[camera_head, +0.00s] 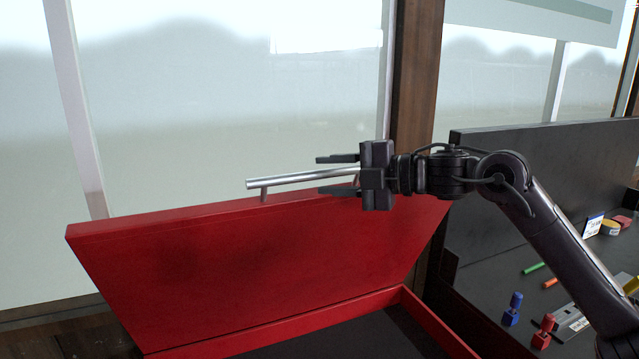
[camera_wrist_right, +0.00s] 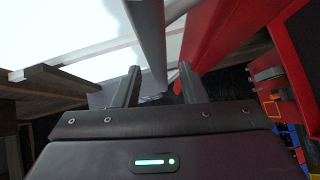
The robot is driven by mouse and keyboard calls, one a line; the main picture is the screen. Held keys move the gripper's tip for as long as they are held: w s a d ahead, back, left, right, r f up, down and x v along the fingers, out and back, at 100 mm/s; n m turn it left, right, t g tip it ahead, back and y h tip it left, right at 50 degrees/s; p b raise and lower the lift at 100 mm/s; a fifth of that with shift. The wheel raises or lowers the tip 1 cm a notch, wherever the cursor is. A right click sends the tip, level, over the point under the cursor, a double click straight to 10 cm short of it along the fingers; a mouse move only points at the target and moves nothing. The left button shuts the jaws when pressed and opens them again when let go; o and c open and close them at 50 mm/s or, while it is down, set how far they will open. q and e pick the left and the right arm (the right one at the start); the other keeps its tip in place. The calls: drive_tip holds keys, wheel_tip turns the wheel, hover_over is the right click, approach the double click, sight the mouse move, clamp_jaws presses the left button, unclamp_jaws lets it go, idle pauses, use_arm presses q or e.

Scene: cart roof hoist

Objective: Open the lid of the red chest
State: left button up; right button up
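The red chest (camera_head: 429,325) is at the lower middle of the head view, its dark inside partly showing. Its red lid (camera_head: 250,265) is raised and leans back, well clear of the chest's front. A silver bar handle (camera_head: 285,180) stands on the lid's upper edge; the bar also shows in the wrist view (camera_wrist_right: 150,35). My right gripper (camera_head: 322,175) is at the handle's right end. Its fingers (camera_wrist_right: 160,85) are apart, one on each side of the bar, with gaps showing. My left gripper is out of view.
Windows with a wooden post (camera_head: 415,75) stand behind the lid.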

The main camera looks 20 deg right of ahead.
drive_tip(key=b+v, duration=0.2)
drive_tip(key=v, duration=0.2)
drive_tip(key=shift+s+d+f, duration=0.1)
drive_tip(key=shift+d+f, duration=0.1)
drive_tip(key=shift+d, duration=0.05)
drive_tip(key=shift+s+d+r, duration=0.15)
drive_tip(key=shift+s+r, duration=0.05)
drive_tip(key=shift+s, duration=0.05)
